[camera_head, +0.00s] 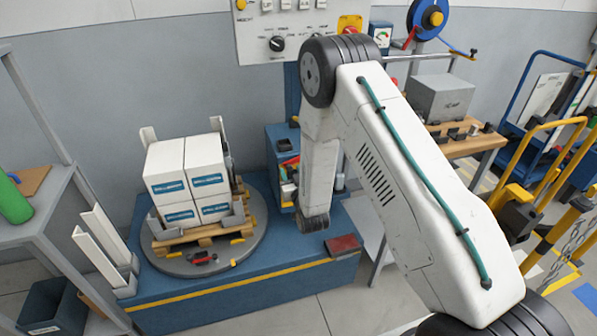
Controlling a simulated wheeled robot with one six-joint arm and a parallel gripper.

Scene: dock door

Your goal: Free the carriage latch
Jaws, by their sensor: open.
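I cannot make out the carriage latch for certain. A blue upright mast (291,92) stands behind my arm, and my arm covers much of the area to its right. A blue housing (281,140) with a dark top sits at the foot of the mast, with small red and coloured items in its open side. My arm reaches up from the lower right, bends at the top and hangs down in front of the mast. Its dark lower end is above the blue base, right of the turntable. No jaws show there, so my gripper is not visible.
White boxes (188,180) on a wooden pallet (192,238) stand on a round turntable (181,266) set in a blue base (180,296). A control panel (305,30) hangs above. A shelf (40,225) is left; a workbench (470,143) with a grey box is right.

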